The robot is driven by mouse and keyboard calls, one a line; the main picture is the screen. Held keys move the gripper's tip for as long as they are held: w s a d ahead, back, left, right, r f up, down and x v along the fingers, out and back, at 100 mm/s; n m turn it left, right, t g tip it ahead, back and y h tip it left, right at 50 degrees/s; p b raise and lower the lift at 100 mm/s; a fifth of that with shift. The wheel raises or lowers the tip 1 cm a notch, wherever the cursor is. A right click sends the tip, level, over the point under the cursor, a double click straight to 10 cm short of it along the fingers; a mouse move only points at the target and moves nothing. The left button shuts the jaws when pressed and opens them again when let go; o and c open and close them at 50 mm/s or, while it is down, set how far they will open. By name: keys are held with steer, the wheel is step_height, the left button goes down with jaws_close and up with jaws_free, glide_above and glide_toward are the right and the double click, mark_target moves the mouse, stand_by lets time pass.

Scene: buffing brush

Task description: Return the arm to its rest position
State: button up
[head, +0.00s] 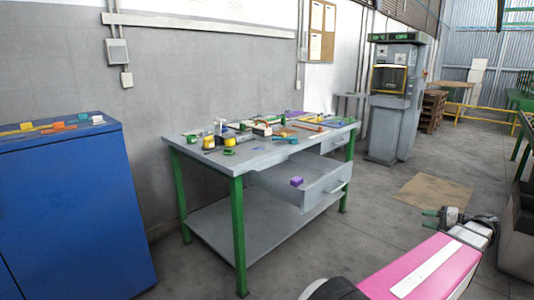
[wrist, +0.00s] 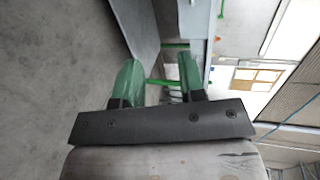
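My gripper (head: 428,219) is at the lower right of the head view, out over the floor and to the right of the workbench. Its two green fingers point left and touch nothing. In the wrist view the fingers of my gripper (wrist: 159,72) stand apart with nothing between them. My pink and white arm link reaches in from the bottom right of the head view. I cannot pick out a buffing brush for certain among the small things on the bench.
The grey workbench (head: 257,157) with green legs carries many small items. A blue cabinet (head: 70,210) stands at left, a grey machine (head: 388,115) behind. Floor around my gripper is clear.

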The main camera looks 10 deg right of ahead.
steer(key=w+a+f+n+g, duration=0.1)
steer(key=w+a+f+g, duration=0.3)
steer(key=a, duration=0.5)
steer(key=w+a+f+n+g+h, duration=0.1)
steer(key=w+a+f, duration=0.4)
steer(key=a, duration=0.4)
steer(key=w+a+f+n+g, duration=0.1)
steer(key=w+a+f+g, duration=0.15)
steer(key=w+a, duration=0.5)
steer(key=s+a+f+n+g+h, duration=0.1)
steer(key=a+f+n+g+h, duration=0.1)
steer(key=a, duration=1.3)
steer(key=s+a+f+n+g+h, duration=0.1)
steer(key=a+f+n+h, duration=0.4)
steer(key=a, duration=1)
steer(key=shift+a+f+n+g+h, duration=0.25)
steer(key=shift+n+g+h, duration=0.2)
steer(key=shift+g, duration=0.4)
